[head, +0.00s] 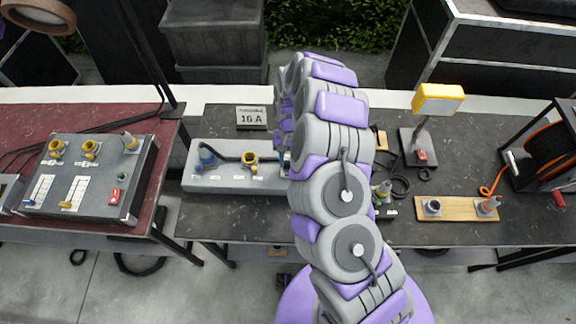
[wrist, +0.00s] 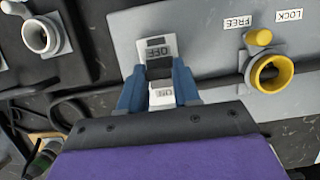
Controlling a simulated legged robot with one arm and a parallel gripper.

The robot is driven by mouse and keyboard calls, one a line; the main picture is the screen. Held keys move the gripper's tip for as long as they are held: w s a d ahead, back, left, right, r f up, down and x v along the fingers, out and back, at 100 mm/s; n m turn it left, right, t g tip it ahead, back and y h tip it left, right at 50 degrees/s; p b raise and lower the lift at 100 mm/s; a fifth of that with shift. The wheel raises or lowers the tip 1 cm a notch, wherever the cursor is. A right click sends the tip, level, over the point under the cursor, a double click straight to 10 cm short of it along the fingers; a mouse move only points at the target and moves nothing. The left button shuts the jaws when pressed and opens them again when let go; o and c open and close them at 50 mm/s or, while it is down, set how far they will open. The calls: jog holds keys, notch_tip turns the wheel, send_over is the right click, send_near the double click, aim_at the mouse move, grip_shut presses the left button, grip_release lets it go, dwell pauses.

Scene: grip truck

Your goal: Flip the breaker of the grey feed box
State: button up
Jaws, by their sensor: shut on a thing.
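The long light-grey box (head: 235,182) lies on the dark middle table, with a blue plug (head: 208,157) at its left and a yellow socket (head: 250,158). Its breaker sits at the right part, mostly hidden by my arm in the head view. A second pale label, partly covered, shows between the fingers.
The yellow socket (wrist: 270,72) stands beside the breaker in the wrist view, with FREE and LOCK labels. A black cable passes close by. A larger grey panel (head: 90,175) lies on the red left table. A lamp (head: 438,98) and a wooden board (head: 457,208) are at right.

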jog(key=shift+w+f+g+b, duration=0.25)
jog(key=shift+w+g+b, duration=0.4)
jog(key=shift+g+b, duration=0.55)
jog(key=shift+w+g+b, duration=0.4)
jog(key=shift+g+b, duration=0.3)
jog(key=shift+g, duration=0.6)
jog(key=o, duration=1.1)
jog(key=shift+a, duration=0.1)
jog(key=shift+c, duration=0.2)
jog(key=shift+r, duration=0.1)
